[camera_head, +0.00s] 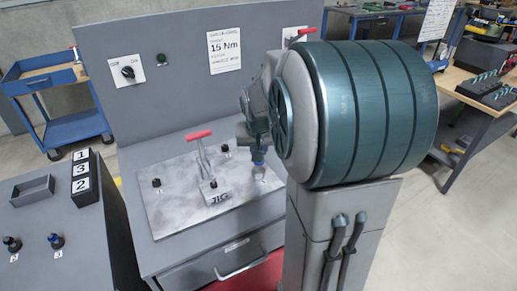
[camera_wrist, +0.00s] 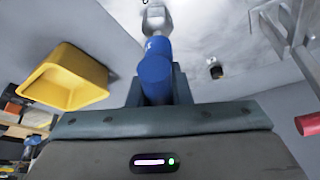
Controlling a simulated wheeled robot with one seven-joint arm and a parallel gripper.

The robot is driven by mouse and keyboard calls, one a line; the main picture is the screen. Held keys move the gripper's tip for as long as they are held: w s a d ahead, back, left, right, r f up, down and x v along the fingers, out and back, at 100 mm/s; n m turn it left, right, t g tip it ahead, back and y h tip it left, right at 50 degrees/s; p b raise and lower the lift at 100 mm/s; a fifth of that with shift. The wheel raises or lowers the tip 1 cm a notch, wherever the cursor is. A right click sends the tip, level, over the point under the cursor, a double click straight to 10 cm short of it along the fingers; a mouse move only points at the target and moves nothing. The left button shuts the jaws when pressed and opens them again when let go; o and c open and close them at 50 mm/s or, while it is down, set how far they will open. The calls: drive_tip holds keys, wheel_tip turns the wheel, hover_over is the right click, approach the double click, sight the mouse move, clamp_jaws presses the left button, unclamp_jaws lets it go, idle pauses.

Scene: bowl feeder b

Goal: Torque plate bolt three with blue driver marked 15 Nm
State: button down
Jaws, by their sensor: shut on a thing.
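My gripper (camera_wrist: 155,90) is shut on a blue driver (camera_wrist: 156,66), which has a silver end (camera_wrist: 155,18). In the head view the driver (camera_head: 258,156) points down over the right side of the grey jig plate (camera_head: 170,215). Whether its end touches a bolt is hidden. Black bolts stand on the plate, one at the left (camera_head: 157,183) and one at the back (camera_head: 225,149). A bolt also shows in the wrist view (camera_wrist: 215,69). No 15 Nm mark is readable on the driver.
A toggle clamp with a red handle (camera_head: 199,135) stands mid-plate. The back panel carries a "15 Nm" sign (camera_head: 224,50). The left table holds a 1-3-2 block (camera_head: 84,178), a grey tray (camera_head: 33,190), and two upright drivers (camera_head: 56,240). A yellow bin (camera_wrist: 65,77) shows in the wrist view.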

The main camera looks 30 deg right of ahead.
drive_tip(key=shift+m+b, duration=0.4)
drive_tip(key=shift+b, duration=0.05)
drive_tip(key=shift+m+h+b, duration=0.4)
drive_tip(key=shift+m+b, duration=0.2)
drive_tip(key=shift+m, duration=0.2)
drive_tip(key=shift+g, duration=0.3)
drive_tip(key=shift+b, duration=0.35)
drive_tip(key=shift+f+m+b, duration=0.1)
drive_tip(key=shift+m+b, duration=0.3)
drive_tip(key=shift+m, duration=0.3)
drive_tip(key=shift+m+g+h+b, duration=0.3)
drive_tip(key=shift+m, duration=0.2)
